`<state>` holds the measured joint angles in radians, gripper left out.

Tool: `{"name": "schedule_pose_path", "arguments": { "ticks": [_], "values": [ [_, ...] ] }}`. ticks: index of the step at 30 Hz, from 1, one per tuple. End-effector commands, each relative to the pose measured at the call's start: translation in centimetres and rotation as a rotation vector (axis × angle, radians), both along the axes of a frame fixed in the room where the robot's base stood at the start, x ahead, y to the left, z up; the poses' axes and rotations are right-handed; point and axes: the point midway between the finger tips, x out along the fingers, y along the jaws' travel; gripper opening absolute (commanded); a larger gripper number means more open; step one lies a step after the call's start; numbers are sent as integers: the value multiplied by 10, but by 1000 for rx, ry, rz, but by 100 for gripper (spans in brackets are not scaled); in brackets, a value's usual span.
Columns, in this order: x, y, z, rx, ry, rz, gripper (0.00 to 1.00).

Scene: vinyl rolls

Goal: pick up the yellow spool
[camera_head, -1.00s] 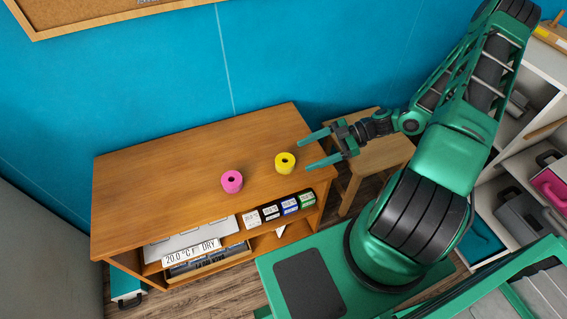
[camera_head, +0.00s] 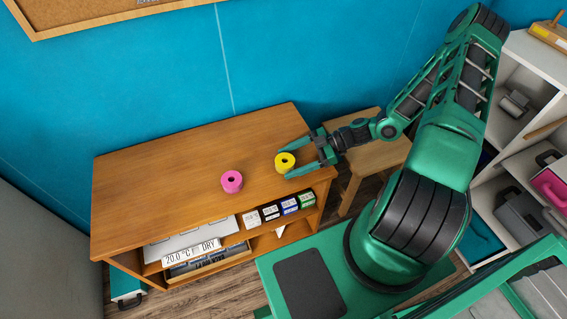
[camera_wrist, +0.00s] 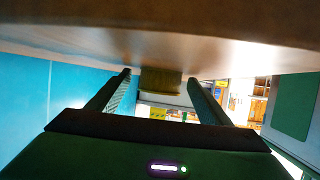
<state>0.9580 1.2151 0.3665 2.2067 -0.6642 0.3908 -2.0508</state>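The yellow spool (camera_head: 284,163) stands upright on the wooden cabinet top (camera_head: 150,190), near its right end. My gripper (camera_head: 287,164) is open, with one green finger on the far side of the spool and one on the near side. In the wrist view the dark yellow side of the spool (camera_wrist: 161,82) shows between the tips of my gripper (camera_wrist: 159,79). A gap shows on each side of it, so the fingers do not appear to press on it.
A pink spool (camera_head: 232,181) stands on the same top, left of the yellow one. A wooden stool (camera_head: 378,154) is right of the cabinet, under my arm. Small boxes (camera_head: 271,213) sit on the shelf below. The left of the top is clear.

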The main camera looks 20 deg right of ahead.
Motion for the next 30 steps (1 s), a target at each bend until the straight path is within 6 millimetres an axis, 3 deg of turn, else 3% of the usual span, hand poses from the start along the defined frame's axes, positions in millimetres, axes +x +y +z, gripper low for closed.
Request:
{"name": "schedule_pose_path", "arguments": {
  "ticks": [1, 5, 20, 27, 30],
  "values": [
    [0, 0, 0, 0, 0, 0, 60],
    [0, 0, 0, 0, 0, 0, 30],
    [0, 0, 9, -1, 1, 1, 30],
    [0, 0, 42, -2, -1, 1, 30],
    [-14, 21, 56, 1, 3, 4, 30]
  ]
}}
